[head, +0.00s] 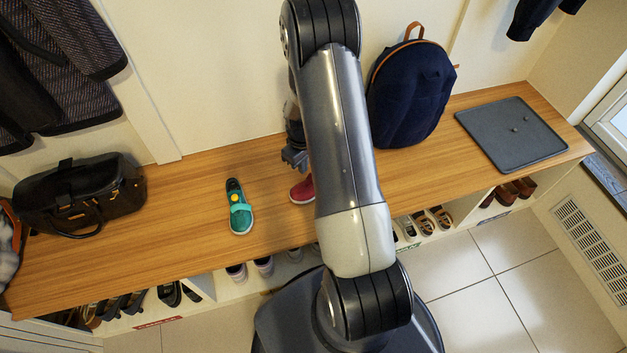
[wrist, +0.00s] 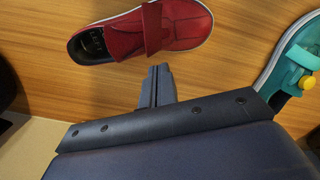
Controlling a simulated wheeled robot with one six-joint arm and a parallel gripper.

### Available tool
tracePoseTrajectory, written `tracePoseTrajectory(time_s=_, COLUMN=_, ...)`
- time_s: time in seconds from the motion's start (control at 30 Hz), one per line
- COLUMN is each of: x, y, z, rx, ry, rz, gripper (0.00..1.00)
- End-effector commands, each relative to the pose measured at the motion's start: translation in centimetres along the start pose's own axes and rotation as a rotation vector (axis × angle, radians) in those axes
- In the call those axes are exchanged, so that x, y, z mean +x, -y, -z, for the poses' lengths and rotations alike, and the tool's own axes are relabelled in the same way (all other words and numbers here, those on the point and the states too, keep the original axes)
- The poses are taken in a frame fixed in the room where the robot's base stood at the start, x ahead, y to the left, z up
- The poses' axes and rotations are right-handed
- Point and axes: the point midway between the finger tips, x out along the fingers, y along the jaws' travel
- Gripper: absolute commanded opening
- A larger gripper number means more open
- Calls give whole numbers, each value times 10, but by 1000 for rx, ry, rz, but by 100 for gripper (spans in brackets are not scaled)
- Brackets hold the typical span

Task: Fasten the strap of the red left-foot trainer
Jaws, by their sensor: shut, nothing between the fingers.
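The red trainer (wrist: 183,27) lies on the wooden bench at the top of the wrist view, its dark opening to the left and its toe to the right. Its red strap (wrist: 152,28) runs across the upper; I cannot tell whether its end is pressed down. In the head view the red trainer (head: 302,191) is partly hidden behind my arm. My gripper (wrist: 160,72) is shut and empty, its fingertips just beside the trainer near the strap's lower end. In the head view my gripper (head: 294,158) is just behind the trainer.
A teal shoe (head: 241,214) with a yellow button stands left of the red trainer on the bench (head: 180,205). A black bag (head: 85,195) sits at the left, a navy backpack (head: 410,95) and grey tray (head: 512,135) at the right. Several shoes fill the cubbies below.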

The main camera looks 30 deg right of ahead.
Motion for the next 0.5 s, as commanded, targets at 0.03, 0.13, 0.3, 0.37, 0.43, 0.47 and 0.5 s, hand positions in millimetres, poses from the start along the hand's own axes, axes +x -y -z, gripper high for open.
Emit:
tracePoseTrajectory(time_s=0.03, x=0, y=0, z=-3, rx=1, ry=1, rz=0, gripper=0)
tracePoseTrajectory(time_s=0.13, x=0, y=1, z=-8, rx=1, ry=0, rz=0, gripper=0)
tracePoseTrajectory(time_s=0.3, x=0, y=2, z=-16, rx=1, ry=0, rz=0, gripper=0)
tracePoseTrajectory(time_s=0.37, x=0, y=2, z=-19, rx=1, ry=1, rz=1, gripper=0)
tracePoseTrajectory(time_s=0.43, x=0, y=3, z=-23, rx=1, ry=1, rz=1, gripper=0)
tracePoseTrajectory(time_s=0.47, x=0, y=3, z=-24, rx=1, ry=1, rz=1, gripper=0)
tracePoseTrajectory(time_s=0.5, x=0, y=3, z=-26, rx=1, ry=0, rz=0, gripper=0)
